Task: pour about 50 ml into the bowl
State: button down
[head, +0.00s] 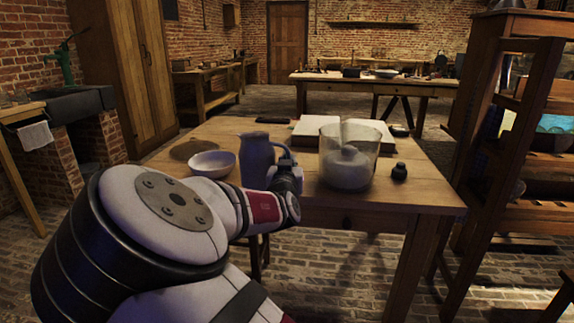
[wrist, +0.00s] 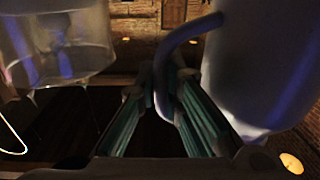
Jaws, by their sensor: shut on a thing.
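A grey-blue jug (head: 256,158) stands upright at the near side of the wooden table, its base partly hidden by my arm. My gripper (head: 284,168) is at the jug's right side, shut on its handle. In the wrist view the curved handle (wrist: 190,32) passes between the fingers of my gripper (wrist: 168,88), and the jug's body (wrist: 250,65) fills the right. I cannot tell whether the jug touches the table. The white bowl (head: 212,161) sits just left of the jug. I cannot see inside the jug.
A large glass jar (head: 348,160) with pale contents stands right of my gripper; it also shows in the wrist view (wrist: 60,45). A small dark bottle (head: 399,172) is beside it. An open book (head: 310,133) lies behind, and a brown round mat (head: 193,149) lies behind the bowl.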

aim_at(216, 164)
jog(key=j+z, duration=0.15)
jog(key=j, duration=0.2)
jog(key=i+j+z, duration=0.2)
jog(key=j, duration=0.3)
jog(key=j+z, duration=0.2)
jog(key=j, duration=0.25)
